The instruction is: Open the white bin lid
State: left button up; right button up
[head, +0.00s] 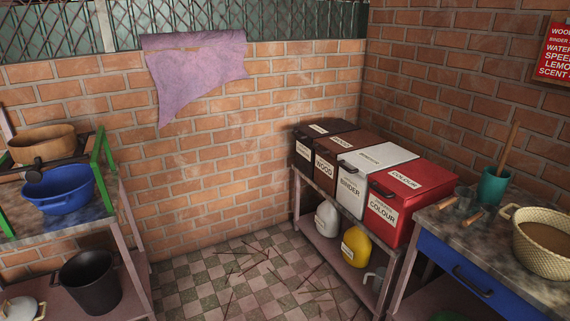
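The white bin (351,188) is labelled BINDER and stands in a row of bins on a shelf unit against the right wall. Its white lid (377,157) lies flat and closed on top, with a label and a dark handle at the front edge. A brown bin labelled WOOD stands touching or close on its left, and a red bin labelled COLOUR on its right. Neither of my grippers shows in the head view.
The red bin (395,210), brown bin (326,160) and black bin (305,148) have closed lids. A counter (480,237) at right holds a basket (540,243) and teal cup (493,186). The checkered floor (215,280) is open, with thin sticks scattered on it.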

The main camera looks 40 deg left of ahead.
aim_at(376, 158)
jog(key=u, duration=0.9)
jog(key=i+j+z, duration=0.1)
jog(key=i+z, duration=0.3)
jog(key=i, duration=0.5)
